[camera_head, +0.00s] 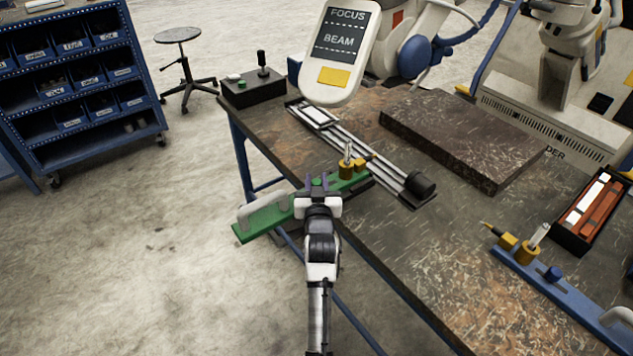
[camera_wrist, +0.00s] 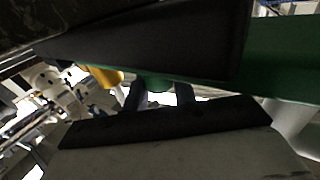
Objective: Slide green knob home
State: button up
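A green bar (camera_head: 285,212) with a grey handle (camera_head: 263,210) lies slanted across the left edge of the table, its left end sticking out past it. My gripper (camera_head: 317,183) is over the middle of this bar. In the wrist view, the two fingers (camera_wrist: 160,96) stand apart and point at the bar's side. A small rounded green knob (camera_wrist: 155,82) shows between the fingertips, with light visible beside it. I see no clear grip on it. In the head view my gripper largely hides the knob.
A brass-coloured post (camera_head: 346,168) stands near the bar's right end. Behind it lies a railed slide (camera_head: 360,155) with a black end knob (camera_head: 420,186). A blue bar (camera_head: 555,285) and a dark tray (camera_head: 590,215) are at right. A stone slab (camera_head: 460,135) sits farther back.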

aim_at(328, 177)
grip_shut()
jog(key=shift+w+d+f+b, duration=0.15)
jog(key=shift+w+d+b, duration=0.7)
jog(key=shift+d+b, duration=0.3)
jog(key=shift+w+d, duration=0.15)
jog(key=shift+d, duration=0.15)
jog(key=shift+r, duration=0.2)
jog(key=o, duration=0.8)
grip_release()
